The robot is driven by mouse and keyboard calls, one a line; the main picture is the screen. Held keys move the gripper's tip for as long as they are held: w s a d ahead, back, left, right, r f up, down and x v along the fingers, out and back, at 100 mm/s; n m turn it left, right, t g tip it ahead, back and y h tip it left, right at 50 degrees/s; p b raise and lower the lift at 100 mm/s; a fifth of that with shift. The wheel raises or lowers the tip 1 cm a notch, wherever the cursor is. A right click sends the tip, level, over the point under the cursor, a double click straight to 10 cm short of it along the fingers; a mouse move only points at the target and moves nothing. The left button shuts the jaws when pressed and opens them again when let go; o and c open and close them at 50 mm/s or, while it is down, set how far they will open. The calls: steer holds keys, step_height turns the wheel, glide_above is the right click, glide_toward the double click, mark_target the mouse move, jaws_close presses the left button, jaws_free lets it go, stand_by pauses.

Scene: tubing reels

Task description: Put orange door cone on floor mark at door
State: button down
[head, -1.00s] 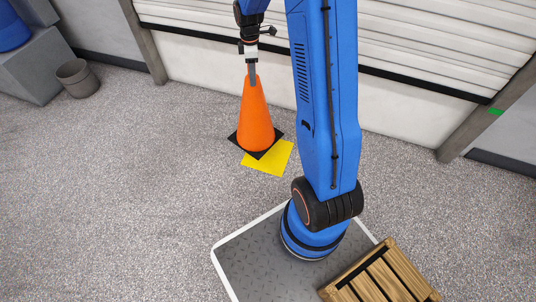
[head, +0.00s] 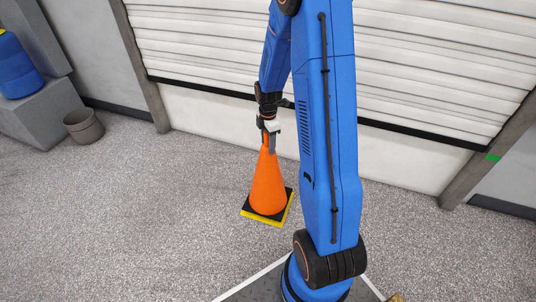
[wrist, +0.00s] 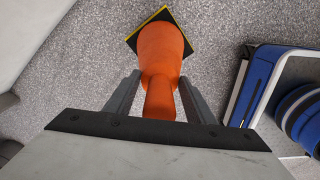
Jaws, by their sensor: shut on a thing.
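The orange door cone (head: 268,187) stands upright with its square black base (head: 250,208) over the yellow floor mark (head: 270,222). The mark shows only as a strip along the base's near and right edges in the head view. In the wrist view a thin yellow line (wrist: 145,22) borders the base. I cannot tell whether the base touches the floor. My gripper (head: 268,145) points down at the cone's top and is shut on it. In the wrist view the cone (wrist: 161,60) lies between my two fingers.
A white shutter door (head: 430,80) is behind the cone, between grey posts. A grey bin (head: 84,127) and a blue drum (head: 18,68) on a grey block (head: 35,115) are at the far left. The floor around the cone is clear.

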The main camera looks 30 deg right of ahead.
steer(key=shift+f, duration=2.05)
steer(key=c, duration=0.8)
jaws_free()
steer(key=shift+f, duration=0.1)
